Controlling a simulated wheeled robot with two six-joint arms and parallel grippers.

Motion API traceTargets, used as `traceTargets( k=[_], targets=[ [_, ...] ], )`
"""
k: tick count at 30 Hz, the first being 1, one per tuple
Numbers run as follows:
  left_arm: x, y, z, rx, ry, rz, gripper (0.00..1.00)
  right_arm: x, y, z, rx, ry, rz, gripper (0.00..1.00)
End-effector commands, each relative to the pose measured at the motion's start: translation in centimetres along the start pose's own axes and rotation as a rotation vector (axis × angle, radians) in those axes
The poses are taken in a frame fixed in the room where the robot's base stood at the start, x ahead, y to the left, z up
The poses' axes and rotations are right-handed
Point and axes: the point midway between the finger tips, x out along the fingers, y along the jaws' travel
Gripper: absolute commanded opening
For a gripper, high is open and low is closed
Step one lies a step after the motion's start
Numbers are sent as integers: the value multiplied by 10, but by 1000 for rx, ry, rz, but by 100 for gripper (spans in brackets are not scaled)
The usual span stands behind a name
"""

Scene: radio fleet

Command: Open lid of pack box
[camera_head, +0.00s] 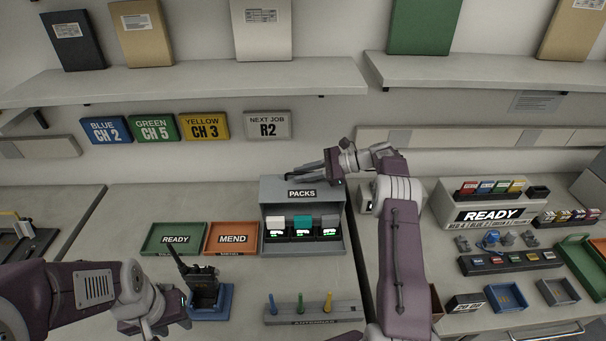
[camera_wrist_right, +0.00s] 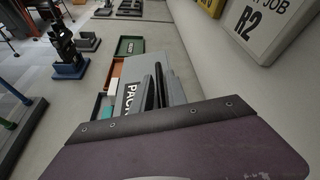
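The grey pack box (camera_head: 265,238) stands on the bench in the middle of the head view. Its upper panel, labelled PACKS (camera_head: 301,194), stands above several packs (camera_head: 303,226) that show through the front. The PACKS panel also shows in the right wrist view (camera_wrist_right: 131,93). My right gripper (camera_head: 300,174) is at the top edge of the box, its two dark fingers a little apart. In the right wrist view the fingers (camera_wrist_right: 154,88) lie beside the panel; contact is unclear. My left gripper (camera_head: 150,325) is low at the left, its fingertips not clearly visible.
A radio in a blue cradle (camera_head: 222,299) stands beside my left gripper. The green READY tray (camera_head: 150,246) and orange MEND tray (camera_head: 213,246) lie left of the box. A tool rack (camera_head: 312,315) is in front. A shelf (camera_head: 200,80) hangs above.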

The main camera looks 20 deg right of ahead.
Motion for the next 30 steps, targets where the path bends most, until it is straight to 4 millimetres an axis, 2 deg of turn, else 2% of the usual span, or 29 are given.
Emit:
traceTargets(
  k=[8, 11, 18, 24, 30],
  targets=[
    [1, 0, 0, 0, 0, 0, 36, -3, 0, -1, 1, 1, -2, 18],
    [5, 0, 0, 0, 0, 0, 36, -19, 0, -2, 1, 2, -5, 18],
    [9, 0, 1, 0, 0, 0, 36, -73, 0, -2, -1, 3, -4, 18],
    [8, 0, 1, 0, 0, 0, 36, -90, 0, 0, 0, 1, -1, 18],
    [8, 0, 1, 0, 0, 0, 36, -91, 0, 0, 1, 0, 0, 18]
  ],
)
